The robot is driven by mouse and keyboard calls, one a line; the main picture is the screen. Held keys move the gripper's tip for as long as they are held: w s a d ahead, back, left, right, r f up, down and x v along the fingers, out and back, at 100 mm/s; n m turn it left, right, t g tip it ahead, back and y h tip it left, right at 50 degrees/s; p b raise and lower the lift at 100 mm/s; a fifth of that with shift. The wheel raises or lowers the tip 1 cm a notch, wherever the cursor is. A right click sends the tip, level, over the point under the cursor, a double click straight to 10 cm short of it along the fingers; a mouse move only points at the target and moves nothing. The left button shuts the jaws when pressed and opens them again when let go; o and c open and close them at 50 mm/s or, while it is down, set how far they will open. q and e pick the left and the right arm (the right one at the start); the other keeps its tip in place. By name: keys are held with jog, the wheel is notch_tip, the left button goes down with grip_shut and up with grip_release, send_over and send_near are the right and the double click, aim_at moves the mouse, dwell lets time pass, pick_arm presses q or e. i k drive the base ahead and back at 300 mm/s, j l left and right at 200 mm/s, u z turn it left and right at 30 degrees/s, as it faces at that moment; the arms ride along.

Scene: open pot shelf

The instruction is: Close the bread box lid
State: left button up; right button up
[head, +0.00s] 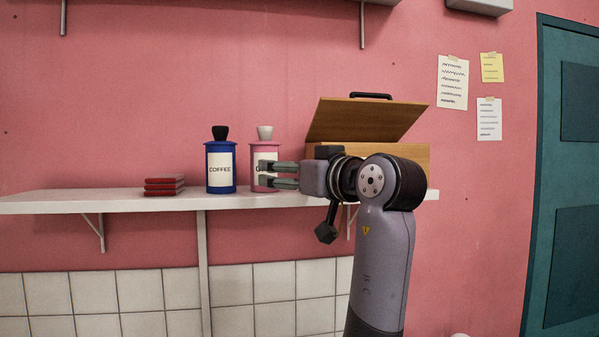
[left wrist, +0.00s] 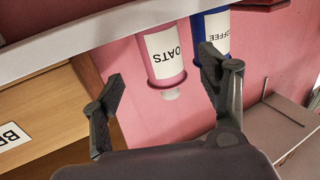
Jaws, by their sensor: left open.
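The wooden bread box (head: 412,152) stands on the shelf at the right, partly hidden behind my left arm. Its lid (head: 360,120) is tilted up, open, with a dark handle (head: 371,96) on its upper edge. In the left wrist view the box front (left wrist: 45,115) shows at the left, with a label cut off by the frame. My left gripper (head: 268,175) is open and empty. Its fingers point left, in front of the pink oats canister (head: 265,150), left of the box and apart from the lid. The wrist view appears upside down.
The white shelf (head: 100,202) also holds a blue coffee canister (head: 221,178) and a stack of red items (head: 164,185). The oats canister shows between the fingers in the wrist view (left wrist: 165,55). An upper shelf is at the top. A teal door (head: 570,180) stands at the right.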

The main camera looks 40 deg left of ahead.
aim_at(352, 119)
jog(key=l+u, duration=0.15)
jog(key=u, duration=0.75)
jog(key=k+l, duration=0.1)
jog(key=l, duration=0.25)
jog(key=k+l, duration=0.1)
jog(key=l, duration=0.3)
